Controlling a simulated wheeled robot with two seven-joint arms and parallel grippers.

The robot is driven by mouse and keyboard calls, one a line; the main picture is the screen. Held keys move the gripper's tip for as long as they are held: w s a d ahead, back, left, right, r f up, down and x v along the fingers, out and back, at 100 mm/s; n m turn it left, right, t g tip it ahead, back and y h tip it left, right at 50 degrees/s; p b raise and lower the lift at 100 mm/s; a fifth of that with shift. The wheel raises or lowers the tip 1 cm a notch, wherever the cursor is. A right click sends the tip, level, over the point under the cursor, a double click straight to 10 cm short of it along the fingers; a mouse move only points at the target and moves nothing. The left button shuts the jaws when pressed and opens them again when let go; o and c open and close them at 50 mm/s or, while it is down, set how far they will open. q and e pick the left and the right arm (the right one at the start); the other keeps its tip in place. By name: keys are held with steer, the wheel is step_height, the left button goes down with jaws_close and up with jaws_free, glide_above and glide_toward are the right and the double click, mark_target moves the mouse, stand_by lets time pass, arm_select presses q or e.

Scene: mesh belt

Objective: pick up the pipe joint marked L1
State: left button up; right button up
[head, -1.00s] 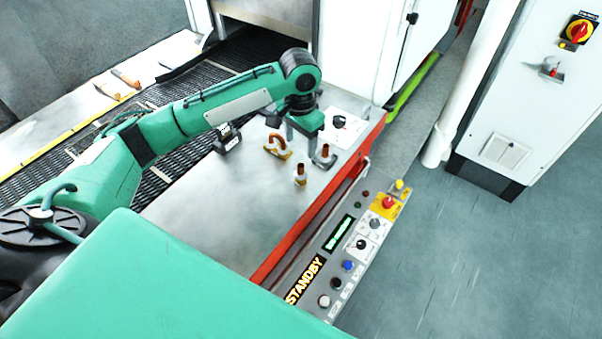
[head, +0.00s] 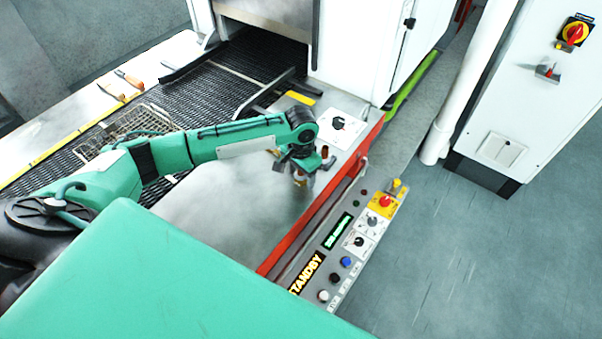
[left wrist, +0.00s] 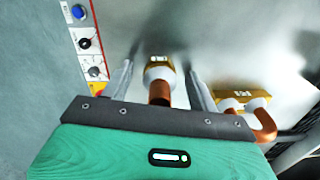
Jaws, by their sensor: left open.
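My left gripper (head: 303,164) is open above the bench, its fingers pointing down. In the left wrist view its fingers (left wrist: 160,68) stand on either side of an upright copper pipe joint (left wrist: 158,84) with a yellow marked base; they look apart from it. The marking is too small to read. A bent copper pipe joint (left wrist: 262,118) with a yellow base lies to the right, outside the fingers. In the head view another fitting (head: 325,153) shows partly beside the gripper, and the arm hides much of the group. My right gripper is out of view.
The metal bench (head: 225,205) is clear towards its near end. A control panel (head: 345,243) runs along its red edge. A wire basket (head: 125,130) sits on the mesh belt (head: 215,88) beyond my arm. A dial plate (head: 341,127) lies behind the gripper.

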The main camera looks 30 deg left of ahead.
arm_select(q)
steer(key=c, duration=1.1)
steer(key=shift+r, duration=0.1)
steer(key=shift+c, duration=0.2)
